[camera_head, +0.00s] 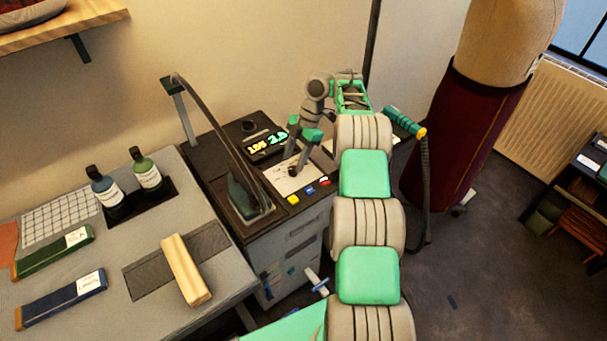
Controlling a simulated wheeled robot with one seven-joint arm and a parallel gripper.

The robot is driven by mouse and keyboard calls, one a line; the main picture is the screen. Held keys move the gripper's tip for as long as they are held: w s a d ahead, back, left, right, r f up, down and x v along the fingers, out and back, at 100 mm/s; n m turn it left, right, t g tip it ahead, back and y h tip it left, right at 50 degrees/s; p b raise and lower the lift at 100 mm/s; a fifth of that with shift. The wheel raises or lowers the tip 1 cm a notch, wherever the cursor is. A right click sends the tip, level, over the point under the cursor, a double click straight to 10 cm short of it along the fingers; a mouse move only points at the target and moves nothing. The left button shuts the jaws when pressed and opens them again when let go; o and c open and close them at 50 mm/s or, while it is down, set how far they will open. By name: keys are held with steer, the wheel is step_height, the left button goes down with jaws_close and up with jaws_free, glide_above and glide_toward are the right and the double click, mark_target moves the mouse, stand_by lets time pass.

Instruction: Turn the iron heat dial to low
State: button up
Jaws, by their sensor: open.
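The heat dial is a small dark knob (292,171) on a pale marked plate (280,181), on the black top of the iron station. Its pointer setting is too small to read. My gripper (298,163) points down from above, with its fingertips right beside or over the knob. The jaws are open. I cannot tell whether they touch the knob, which they partly cover. A lit display (266,145) behind the plate reads about 155 and 2.0. The dark green iron (241,196) stands left of the plate.
Yellow, blue and red buttons (309,190) line the plate's front. A grey hose (216,125) arches over the station's left. A table (222,275) at left holds two bottles (148,172), boxes and a wooden block (186,270). A teal-handled tool (403,121) hangs at the right.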

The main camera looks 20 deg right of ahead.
steer(key=s+a+r+b, duration=0.2)
steer(key=s+r+b, duration=0.5)
steer(key=s, duration=0.5)
steer(key=shift+s+a+r+b, duration=0.3)
steer(key=shift+r+b, duration=0.05)
steer(key=shift+r, duration=0.4)
